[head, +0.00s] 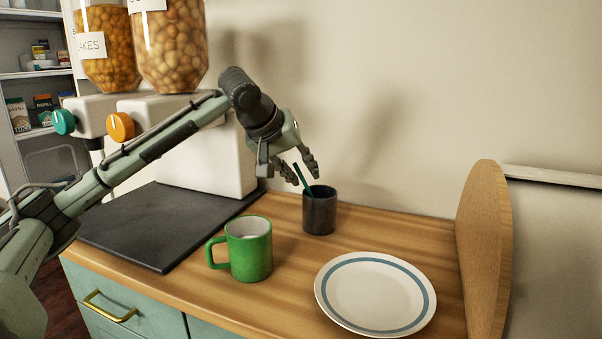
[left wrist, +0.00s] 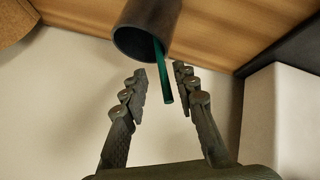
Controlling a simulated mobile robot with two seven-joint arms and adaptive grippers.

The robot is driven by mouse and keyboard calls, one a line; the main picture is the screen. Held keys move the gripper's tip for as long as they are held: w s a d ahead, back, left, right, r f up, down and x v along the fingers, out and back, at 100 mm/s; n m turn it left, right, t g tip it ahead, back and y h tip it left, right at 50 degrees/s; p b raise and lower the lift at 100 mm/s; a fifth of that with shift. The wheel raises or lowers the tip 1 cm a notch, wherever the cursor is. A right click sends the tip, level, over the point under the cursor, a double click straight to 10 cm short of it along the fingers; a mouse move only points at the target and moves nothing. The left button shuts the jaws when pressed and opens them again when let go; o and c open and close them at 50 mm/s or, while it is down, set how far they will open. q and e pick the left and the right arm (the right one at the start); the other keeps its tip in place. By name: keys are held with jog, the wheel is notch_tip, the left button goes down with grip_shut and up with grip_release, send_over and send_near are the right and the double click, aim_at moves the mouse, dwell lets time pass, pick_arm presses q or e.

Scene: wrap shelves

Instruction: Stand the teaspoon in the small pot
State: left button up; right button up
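The small pot (head: 319,212) is a dark cylinder standing upright on the wooden counter near the wall. The teaspoon (head: 302,178) shows as a thin dark green handle that leans out of the pot's mouth toward the left. Its lower end is hidden inside the pot. In the left wrist view the teaspoon (left wrist: 162,72) sticks out of the pot (left wrist: 146,30) and its end lies between my left fingers, apart from both. My left gripper (head: 305,175) is open just above the pot. It also shows open in the left wrist view (left wrist: 160,85). My right gripper is not in view.
A green mug (head: 249,250) and a white plate (head: 376,294) with a blue ring stand on the counter (head: 300,285) in front of the pot. A dark mat (head: 165,225) and cereal dispensers (head: 170,45) are at left. A round wooden board (head: 484,245) stands at right.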

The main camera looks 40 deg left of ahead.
pick_arm(q)
jog(key=v, duration=1.2)
jog(key=shift+r, duration=0.4)
jog(key=shift+f, duration=0.1)
